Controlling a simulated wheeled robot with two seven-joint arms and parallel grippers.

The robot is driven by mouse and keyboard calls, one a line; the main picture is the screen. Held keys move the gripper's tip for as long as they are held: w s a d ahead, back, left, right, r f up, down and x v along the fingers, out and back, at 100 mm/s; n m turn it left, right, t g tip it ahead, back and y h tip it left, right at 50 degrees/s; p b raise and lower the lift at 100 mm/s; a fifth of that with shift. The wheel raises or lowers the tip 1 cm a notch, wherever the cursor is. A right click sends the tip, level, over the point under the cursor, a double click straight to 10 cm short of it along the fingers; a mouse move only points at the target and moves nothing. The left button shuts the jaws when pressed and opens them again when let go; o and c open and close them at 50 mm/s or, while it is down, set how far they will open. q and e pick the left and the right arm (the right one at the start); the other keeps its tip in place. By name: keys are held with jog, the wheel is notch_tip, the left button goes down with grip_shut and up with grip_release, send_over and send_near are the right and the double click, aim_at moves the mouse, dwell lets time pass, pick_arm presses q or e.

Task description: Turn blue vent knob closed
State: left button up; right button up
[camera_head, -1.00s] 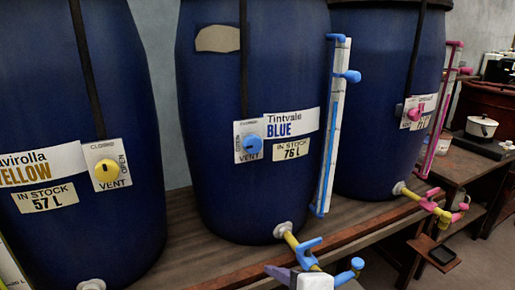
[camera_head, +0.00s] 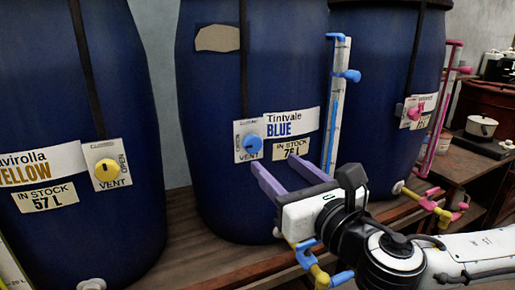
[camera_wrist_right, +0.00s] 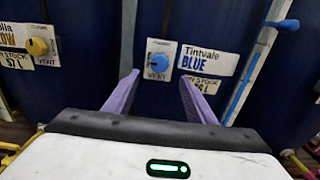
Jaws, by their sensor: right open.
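The blue vent knob (camera_head: 252,144) sits on a white VENT plate (camera_head: 239,154) on the middle blue vat (camera_head: 215,100), left of the Tintvale BLUE label. It also shows in the right wrist view (camera_wrist_right: 159,62), ahead of and between the fingers. My right gripper (camera_head: 276,171) is open and empty, with two purple fingers pointing at the vat, below and in front of the knob in the head view. In the right wrist view its fingers (camera_wrist_right: 159,85) stand apart and do not touch the knob. My left gripper is out of view.
The yellow vent knob (camera_head: 106,169) is on the left vat, and a pink knob (camera_head: 413,113) on the right vat. A sight tube (camera_head: 338,100) with blue fittings stands right of the middle vat. A blue-and-yellow tap (camera_head: 310,262) is below. The wooden shelf (camera_head: 205,262) carries the vats.

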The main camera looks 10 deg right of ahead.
aim_at(255, 146)
jog(key=w, duration=0.2)
jog(key=w+a, duration=0.1)
jog(key=w, duration=0.5)
jog(key=shift+w+a+p, duration=0.15)
jog(key=shift+a+p, duration=0.2)
jog(key=shift+w+a, duration=0.1)
jog(key=shift+w, duration=0.6)
jog(key=c, duration=1.1)
jog(key=shift+o, duration=0.3)
